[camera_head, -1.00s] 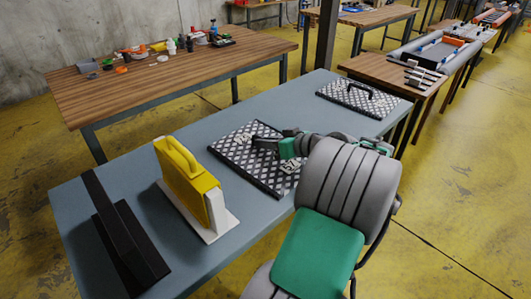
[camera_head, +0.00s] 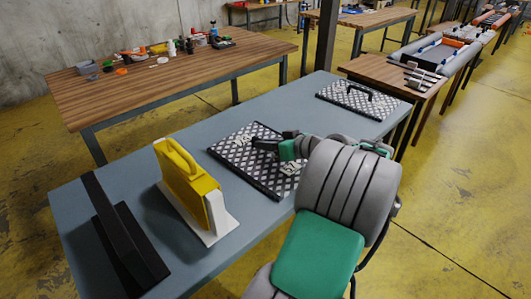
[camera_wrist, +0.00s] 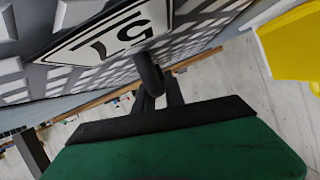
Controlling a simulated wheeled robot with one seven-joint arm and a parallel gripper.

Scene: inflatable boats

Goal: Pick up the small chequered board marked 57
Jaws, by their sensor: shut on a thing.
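The chequered board marked 57 (camera_head: 238,157) lies near level at the middle of the grey-blue table, its black rim toward the robot. In the wrist view its white label with the dark figures (camera_wrist: 112,36) fills the upper left. My gripper (camera_head: 263,145) reaches over the board from the right. It is shut on the board's black handle, which shows in the wrist view (camera_wrist: 148,72) at the dark fingers. The fingers hide part of the handle. I cannot tell whether the board is clear of the tabletop.
A yellow case on a white base (camera_head: 188,178) stands left of the board, and a black stand (camera_head: 125,240) further left. Another chequered board with a black handle (camera_head: 345,95) lies at the table's far end. Bare tabletop (camera_head: 300,105) lies between the two boards.

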